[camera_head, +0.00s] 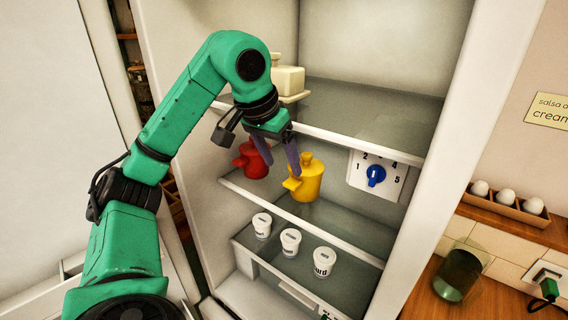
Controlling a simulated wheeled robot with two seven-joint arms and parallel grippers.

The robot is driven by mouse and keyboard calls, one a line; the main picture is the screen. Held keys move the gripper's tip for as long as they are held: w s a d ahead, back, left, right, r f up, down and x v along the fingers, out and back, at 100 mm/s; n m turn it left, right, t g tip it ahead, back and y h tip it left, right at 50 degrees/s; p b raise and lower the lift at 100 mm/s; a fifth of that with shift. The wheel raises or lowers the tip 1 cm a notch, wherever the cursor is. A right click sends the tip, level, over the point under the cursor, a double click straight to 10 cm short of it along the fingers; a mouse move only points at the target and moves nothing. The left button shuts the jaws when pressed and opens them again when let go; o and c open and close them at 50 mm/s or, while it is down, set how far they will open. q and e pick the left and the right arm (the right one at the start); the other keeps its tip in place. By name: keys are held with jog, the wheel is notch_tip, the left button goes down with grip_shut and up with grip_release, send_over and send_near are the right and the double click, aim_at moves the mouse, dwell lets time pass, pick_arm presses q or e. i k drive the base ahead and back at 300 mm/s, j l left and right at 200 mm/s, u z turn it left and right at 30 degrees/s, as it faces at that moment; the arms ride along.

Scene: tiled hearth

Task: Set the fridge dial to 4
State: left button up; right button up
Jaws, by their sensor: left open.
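The fridge dial is a blue knob (376,176) on a white plate (357,181) at the right wall inside the open fridge. Dark numbers, among them 1, 2, 4 and 5, stand around the knob. Its pointer is too small to read for certain. My left gripper (278,158) is open and empty, its two fingers pointing down inside the fridge, left of the dial and well apart from it. The fingers show in front of the red and yellow pots. My right gripper is not in view.
A red pot (250,160) and a yellow pot (307,180) stand on the middle shelf, left of the dial. A butter dish (288,80) sits above, and three white cups (290,241) stand below. Eggs in a wooden holder (505,207) and a dark glass (458,273) are outside, at right.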

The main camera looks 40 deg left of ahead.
aim_at(375, 173)
jog(key=k, duration=1)
